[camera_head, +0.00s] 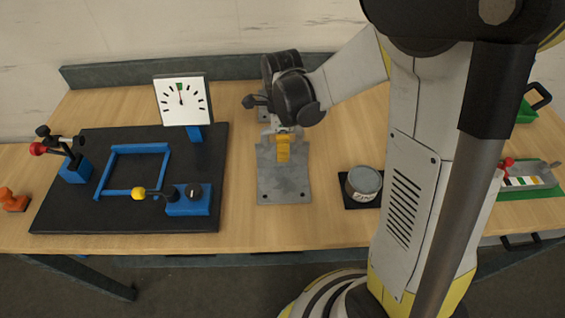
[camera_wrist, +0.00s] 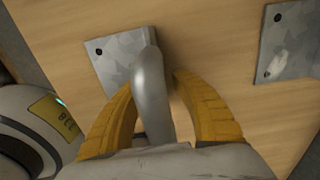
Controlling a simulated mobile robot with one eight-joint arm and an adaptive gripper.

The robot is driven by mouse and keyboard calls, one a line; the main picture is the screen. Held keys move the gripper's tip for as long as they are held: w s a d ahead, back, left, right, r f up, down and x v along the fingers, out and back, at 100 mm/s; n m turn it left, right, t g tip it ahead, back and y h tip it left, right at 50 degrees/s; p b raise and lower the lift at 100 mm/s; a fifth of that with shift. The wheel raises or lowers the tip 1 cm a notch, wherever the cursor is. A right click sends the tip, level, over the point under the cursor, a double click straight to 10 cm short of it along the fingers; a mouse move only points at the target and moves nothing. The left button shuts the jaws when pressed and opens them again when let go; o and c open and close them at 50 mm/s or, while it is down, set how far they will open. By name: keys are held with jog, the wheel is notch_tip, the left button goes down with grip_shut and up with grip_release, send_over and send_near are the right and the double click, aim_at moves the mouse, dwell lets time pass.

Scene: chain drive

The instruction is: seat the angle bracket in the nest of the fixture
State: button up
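A flat grey metal plate (camera_head: 284,185) with small holes at its near corners lies in the middle of the bench; I take it for the angle bracket. My gripper (camera_head: 283,150) points down over its far part. In the wrist view, a rounded grey metal part (camera_wrist: 152,85) stands between the yellow fingers (camera_wrist: 154,82), beside a grey plate (camera_wrist: 120,55) with a corner hole. The fingertips are close on both sides of it; firm contact cannot be told. The fixture looks to be the black board (camera_head: 130,218) at left, with a blue rectangular frame (camera_head: 106,170) as its likely nest.
The board carries a dial gauge (camera_head: 182,100), a yellow-knobbed blue block (camera_head: 188,204) and a red-knobbed clamp (camera_head: 72,168). A round tin (camera_head: 363,184) stands right of the plate. An orange part (camera_head: 13,200) lies far left. Another grey plate (camera_wrist: 295,45) shows in the wrist view.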

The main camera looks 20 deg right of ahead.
jog(key=shift+f, duration=0.45)
jog(key=shift+r, duration=0.1)
grip_shut()
